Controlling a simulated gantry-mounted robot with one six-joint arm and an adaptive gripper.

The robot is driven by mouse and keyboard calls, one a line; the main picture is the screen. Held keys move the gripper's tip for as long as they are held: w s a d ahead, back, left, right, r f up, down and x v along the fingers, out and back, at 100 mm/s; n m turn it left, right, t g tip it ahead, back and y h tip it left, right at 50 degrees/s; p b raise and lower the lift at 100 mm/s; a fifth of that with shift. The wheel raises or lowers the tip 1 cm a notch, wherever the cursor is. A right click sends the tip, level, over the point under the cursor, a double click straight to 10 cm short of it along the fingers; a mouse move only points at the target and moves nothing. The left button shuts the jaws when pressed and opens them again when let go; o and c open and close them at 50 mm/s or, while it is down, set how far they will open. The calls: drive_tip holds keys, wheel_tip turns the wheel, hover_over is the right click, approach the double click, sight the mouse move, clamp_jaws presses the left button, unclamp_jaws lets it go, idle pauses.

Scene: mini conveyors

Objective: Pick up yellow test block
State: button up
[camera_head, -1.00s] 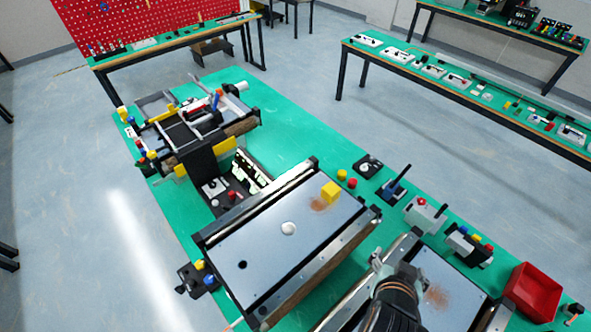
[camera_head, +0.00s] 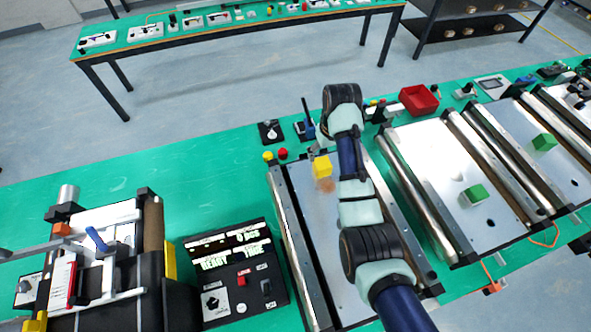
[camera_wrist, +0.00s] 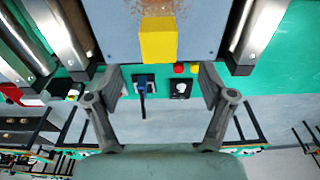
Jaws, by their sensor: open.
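The yellow test block (camera_head: 322,167) sits on the grey plate (camera_head: 308,208) of the nearest mini conveyor, by a brownish patch toward its far end. It also shows in the wrist view (camera_wrist: 158,40) at the top middle. My gripper (camera_wrist: 160,82) is open and empty, its two fingers spread wide. The block appears beyond the fingertips, roughly centred between them and not touched. In the head view my arm crosses the conveyor just right of the block, and the fingers cannot be made out.
Metal rollers flank the plate. Yellow and red buttons (camera_head: 275,154) and a black switch box (camera_head: 270,132) stand beyond it. Conveyors with green blocks (camera_head: 475,194) lie to the right, a red bin (camera_head: 418,99) behind. A display panel (camera_head: 236,265) stands left.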

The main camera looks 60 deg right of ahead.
drive_tip(key=shift+s+d+f, duration=0.1)
drive_tip(key=shift+d+f, duration=0.05)
drive_tip(key=shift+f, duration=0.35)
drive_tip(key=shift+s+d+f, duration=0.1)
drive_tip(key=shift+d+f, duration=0.05)
drive_tip(key=shift+f, duration=0.35)
drive_tip(key=f, duration=0.3)
drive_tip(key=w+f, duration=0.1)
drive_tip(key=f, duration=0.1)
drive_tip(key=shift+w+d+f, duration=0.1)
drive_tip(key=shift+d+f, duration=0.05)
drive_tip(key=shift+f, duration=0.25)
drive_tip(key=c, duration=1.3)
drive_tip(key=shift+r, duration=0.2)
wheel_tip(320, 180, up, 15)
wheel_tip(320, 180, up, 5)
drive_tip(key=p, duration=0.5)
hover_over(323, 163)
